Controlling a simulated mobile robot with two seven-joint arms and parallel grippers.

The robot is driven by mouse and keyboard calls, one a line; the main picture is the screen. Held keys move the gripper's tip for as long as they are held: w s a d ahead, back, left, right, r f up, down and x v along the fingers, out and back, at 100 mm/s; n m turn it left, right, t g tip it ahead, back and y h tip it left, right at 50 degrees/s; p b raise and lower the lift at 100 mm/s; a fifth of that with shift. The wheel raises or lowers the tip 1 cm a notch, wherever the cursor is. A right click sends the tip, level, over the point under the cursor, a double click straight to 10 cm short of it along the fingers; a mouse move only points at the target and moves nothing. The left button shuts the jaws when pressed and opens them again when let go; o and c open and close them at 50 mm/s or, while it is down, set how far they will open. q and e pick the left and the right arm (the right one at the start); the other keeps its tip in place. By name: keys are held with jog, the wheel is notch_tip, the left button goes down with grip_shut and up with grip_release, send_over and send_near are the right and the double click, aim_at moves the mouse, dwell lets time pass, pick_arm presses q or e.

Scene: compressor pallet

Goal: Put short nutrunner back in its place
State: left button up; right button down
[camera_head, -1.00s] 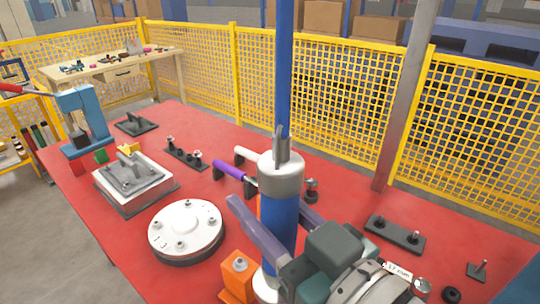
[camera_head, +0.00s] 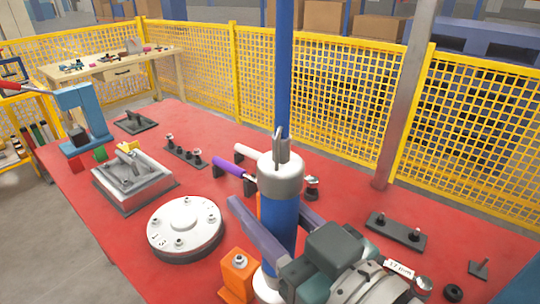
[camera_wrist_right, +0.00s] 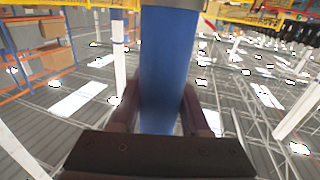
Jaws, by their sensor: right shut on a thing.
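The short nutrunner looks like a thick blue cylinder (camera_head: 280,222) with a silver cap and a small lever on top. It stands about upright in the head view. My right gripper (camera_head: 270,208) is shut on its blue body, with one finger on each side. The right wrist view shows the blue body (camera_wrist_right: 166,70) between the two fingers (camera_wrist_right: 160,105). The nutrunner's lower end is partly hidden by my gripper and wrist, and I cannot tell whether it touches anything. My left gripper is not in view.
An orange block (camera_head: 238,272) with a socket stands close left of the nutrunner on the red table (camera_head: 120,235). A purple-handled tool (camera_head: 228,168) lies behind it. A round white plate (camera_head: 184,224) is at left, and a black socket rail (camera_head: 396,232) at right. Yellow fence (camera_head: 330,110) borders the back.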

jog(key=shift+f+b, duration=4.3)
jog(key=shift+f, duration=0.25)
dwell(0.8)
jog(key=shift+c, duration=1.5)
grip_release()
jog(key=shift+f, duration=0.25)
jog(key=v, duration=1)
jog(key=shift+r, duration=0.2)
